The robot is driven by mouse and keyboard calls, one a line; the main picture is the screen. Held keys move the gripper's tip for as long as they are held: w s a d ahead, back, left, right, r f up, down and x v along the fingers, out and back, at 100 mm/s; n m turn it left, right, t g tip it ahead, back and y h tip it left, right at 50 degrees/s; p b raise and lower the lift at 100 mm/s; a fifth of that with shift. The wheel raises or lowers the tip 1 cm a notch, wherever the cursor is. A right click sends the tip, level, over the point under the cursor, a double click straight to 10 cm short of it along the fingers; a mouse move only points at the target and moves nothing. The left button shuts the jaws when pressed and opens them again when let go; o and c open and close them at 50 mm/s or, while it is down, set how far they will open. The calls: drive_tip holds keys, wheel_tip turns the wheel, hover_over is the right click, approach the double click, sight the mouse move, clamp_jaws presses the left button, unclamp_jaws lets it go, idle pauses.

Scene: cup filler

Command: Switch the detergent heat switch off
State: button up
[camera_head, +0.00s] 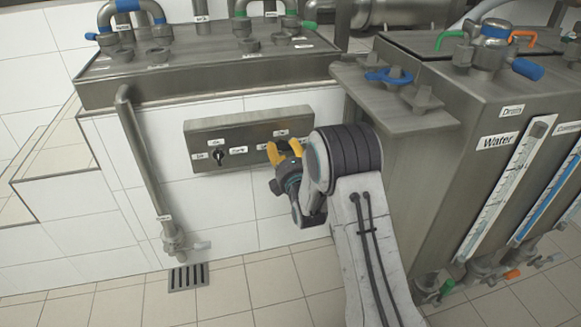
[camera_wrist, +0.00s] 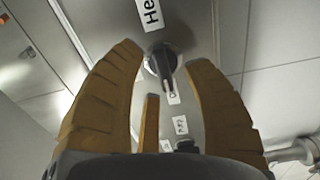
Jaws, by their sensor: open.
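The steel switch panel (camera_head: 240,127) is mounted on the white tiled wall, left of my arm. One black rotary switch (camera_head: 217,155) shows on its left half; its labels are too small to read surely. My gripper (camera_head: 281,148), with yellow-orange fingers, is at the panel's right half and hides what lies behind it. In the wrist view a black rotary switch (camera_wrist: 162,62) stands between the open fingertips, near a label starting "He" (camera_wrist: 150,13). Its handle slants down and right. The gripper appears not to be closed on it. Another dark knob (camera_wrist: 187,146) shows lower down, partly hidden.
A steel tank (camera_head: 205,65) with pipes and valves sits above the panel. A large steel unit (camera_head: 450,110) with "Water" and "Drain" labels stands close to the right of my arm. A vertical pipe (camera_head: 142,150) runs down at left. The tiled floor in front is clear.

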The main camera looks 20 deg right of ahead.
drive_tip(key=s, duration=1)
drive_tip(key=shift+s, duration=0.25)
drive_tip(key=s+r+m+g+p, duration=0.3)
drive_tip(key=s+r+m+p, duration=0.1)
drive_tip(key=r+p, duration=0.65)
drive_tip(key=s+r+m+g+p, duration=0.3)
drive_tip(key=r+m+p, duration=0.1)
drive_tip(key=r+p, duration=0.7)
drive_tip(key=s+r+m+g+p, duration=0.8)
drive_tip(key=s+r+m+p, duration=0.2)
drive_tip(key=s+r+p, duration=1)
drive_tip(key=s+r, duration=0.4)
drive_tip(key=s, duration=0.2)
drive_tip(key=shift+d+r+g+p, duration=0.2)
drive_tip(key=shift+g+p, duration=0.1)
drive_tip(key=shift+p, duration=0.1)
